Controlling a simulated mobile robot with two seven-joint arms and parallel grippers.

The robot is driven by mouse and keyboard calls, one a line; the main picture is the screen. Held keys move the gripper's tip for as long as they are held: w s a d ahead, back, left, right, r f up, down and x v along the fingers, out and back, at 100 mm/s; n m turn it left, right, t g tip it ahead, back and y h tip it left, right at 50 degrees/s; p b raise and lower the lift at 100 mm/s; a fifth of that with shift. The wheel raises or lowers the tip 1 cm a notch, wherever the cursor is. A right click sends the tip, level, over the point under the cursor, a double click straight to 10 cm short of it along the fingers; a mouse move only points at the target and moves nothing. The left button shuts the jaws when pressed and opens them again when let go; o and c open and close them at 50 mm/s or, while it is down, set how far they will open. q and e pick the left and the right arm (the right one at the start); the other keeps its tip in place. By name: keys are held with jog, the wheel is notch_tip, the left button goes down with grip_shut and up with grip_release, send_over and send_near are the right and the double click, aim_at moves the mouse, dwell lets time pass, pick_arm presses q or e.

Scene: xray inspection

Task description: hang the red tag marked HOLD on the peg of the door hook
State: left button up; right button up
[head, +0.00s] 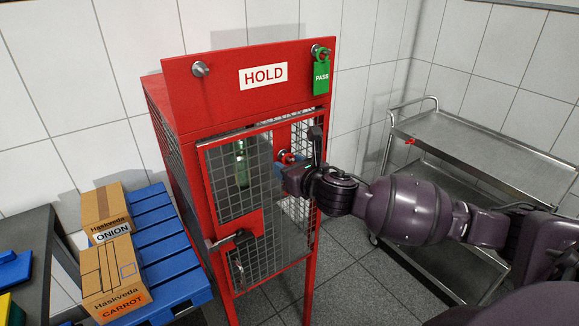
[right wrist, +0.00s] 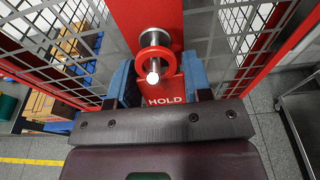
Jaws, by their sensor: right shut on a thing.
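The red HOLD tag (right wrist: 165,100) is between the blue fingers of my right gripper (right wrist: 158,85), which is shut on it. In the right wrist view, the tag's ring (right wrist: 155,52) appears to be around the metal peg (right wrist: 152,37), with the peg's round tip showing through it. The peg stands out from a red plate on the mesh door. In the head view, my right gripper (head: 284,170) is at the upper part of the door, by the peg and the red ring (head: 287,156); the tag's body is mostly hidden there. My left gripper is out of view.
The red cage cabinet (head: 175,110) has a HOLD sign and two top pegs; a green PASS tag (head: 321,79) hangs on the right one. A door handle (head: 240,238) sits lower. Boxes on a blue pallet (head: 165,230) are left, a steel cart (head: 480,145) right.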

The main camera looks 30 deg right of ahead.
jog(key=o, duration=1)
jog(key=shift+c, duration=0.2)
jog(key=s+r, duration=0.2)
jog(key=s, duration=0.8)
jog(key=shift+s+d, duration=0.15)
jog(key=shift+s, duration=0.2)
